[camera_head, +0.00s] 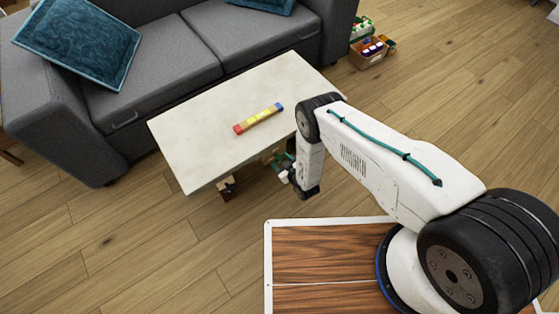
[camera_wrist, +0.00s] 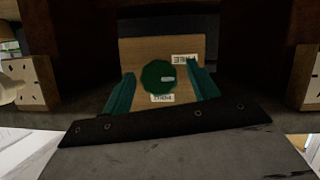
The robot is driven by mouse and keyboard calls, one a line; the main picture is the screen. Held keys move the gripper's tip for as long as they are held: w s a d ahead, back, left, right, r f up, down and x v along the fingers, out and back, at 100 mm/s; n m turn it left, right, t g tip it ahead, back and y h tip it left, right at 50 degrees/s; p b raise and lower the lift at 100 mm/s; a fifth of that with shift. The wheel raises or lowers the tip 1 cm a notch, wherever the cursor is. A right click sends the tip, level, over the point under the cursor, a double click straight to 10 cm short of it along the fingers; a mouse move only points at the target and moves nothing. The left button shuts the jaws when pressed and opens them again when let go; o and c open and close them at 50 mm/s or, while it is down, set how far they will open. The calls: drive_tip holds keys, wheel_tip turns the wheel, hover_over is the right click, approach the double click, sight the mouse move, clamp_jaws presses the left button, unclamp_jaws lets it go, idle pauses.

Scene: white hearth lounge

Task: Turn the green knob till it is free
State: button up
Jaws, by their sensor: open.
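In the wrist view the green knob (camera_wrist: 158,77) is a dark green round disc with a small pale mark. It sits on the face of a light wooden board (camera_wrist: 130,55). White labels sit above right of it and below it; I cannot read them surely. My gripper (camera_wrist: 161,73) is open, with one teal finger left of the knob and one right of it. A gap shows on each side, so the fingers look apart from the knob. In the head view my gripper (camera_head: 284,160) is low at the table's near edge, and the knob is not clearly seen there.
A low table (camera_head: 185,135) with a pale top stands over this spot. A red, yellow and blue bar (camera_head: 259,118) lies on it. A grey sofa (camera_head: 180,60) is behind. A toy crate (camera_head: 370,52) stands beyond. Floor at left is clear.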

drive_tip(key=shift+w+a+f, duration=0.15)
drive_tip(key=shift+w+a, duration=0.05)
drive_tip(key=shift+w, duration=0.15)
drive_tip(key=c, duration=1)
drive_tip(key=shift+a, duration=0.2)
drive_tip(key=shift+d, duration=0.1)
drive_tip(key=shift+s+n+t+h, duration=0.1)
drive_tip(key=shift+n+t+h, duration=0.85)
drive_tip(key=shift+n, duration=1.05)
